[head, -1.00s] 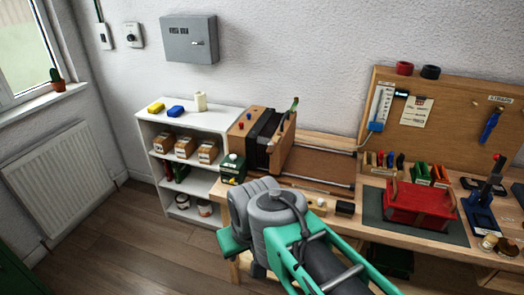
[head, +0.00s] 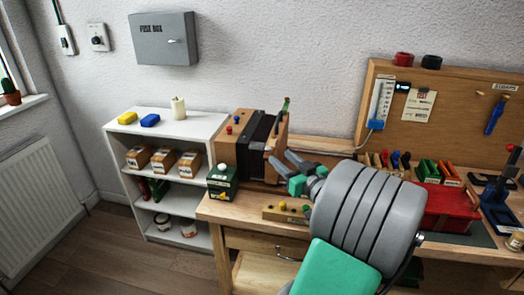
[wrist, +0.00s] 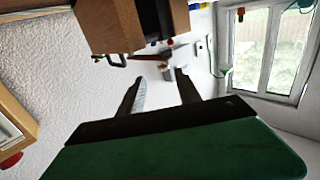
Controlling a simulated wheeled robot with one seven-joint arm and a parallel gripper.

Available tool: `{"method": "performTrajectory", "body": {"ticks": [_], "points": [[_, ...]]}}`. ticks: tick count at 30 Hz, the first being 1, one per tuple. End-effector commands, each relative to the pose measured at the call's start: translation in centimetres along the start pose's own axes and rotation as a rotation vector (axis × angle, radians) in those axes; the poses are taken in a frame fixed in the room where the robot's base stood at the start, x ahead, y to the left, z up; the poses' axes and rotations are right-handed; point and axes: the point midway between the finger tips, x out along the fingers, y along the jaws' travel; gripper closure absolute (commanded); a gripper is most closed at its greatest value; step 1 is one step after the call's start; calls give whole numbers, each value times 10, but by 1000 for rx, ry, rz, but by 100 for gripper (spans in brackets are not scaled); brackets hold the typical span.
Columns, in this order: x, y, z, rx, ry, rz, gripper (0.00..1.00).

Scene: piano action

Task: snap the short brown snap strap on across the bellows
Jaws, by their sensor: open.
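The bellows (head: 258,137) are a dark pleated block between a wooden box on the left and an upright wooden end board on the right, on the bench's left end. In the wrist view the dark bellows (wrist: 157,18) show at the top beside the wood. My gripper (head: 278,158) is open and empty, close to the right end board in the head view; I cannot tell if it touches. Its two fingers (wrist: 161,82) stand apart in the wrist view. A thin brown strip (wrist: 130,57) shows just beyond the fingertips; I cannot tell if it is the snap strap.
A green box with a white knob (head: 222,182) stands at the bench's left front. A red case (head: 448,212) sits right, partly behind my arm. A white shelf (head: 160,121) stands left.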

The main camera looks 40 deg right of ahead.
Motion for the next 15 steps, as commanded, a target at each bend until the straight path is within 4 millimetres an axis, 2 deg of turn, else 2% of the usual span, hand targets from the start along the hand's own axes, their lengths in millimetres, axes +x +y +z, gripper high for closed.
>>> {"method": "performTrajectory", "body": {"ticks": [9,15], "points": [[60,-8,-4,1,-1,-15,60],[76,-6,-1,0,-2,-9,60]]}}
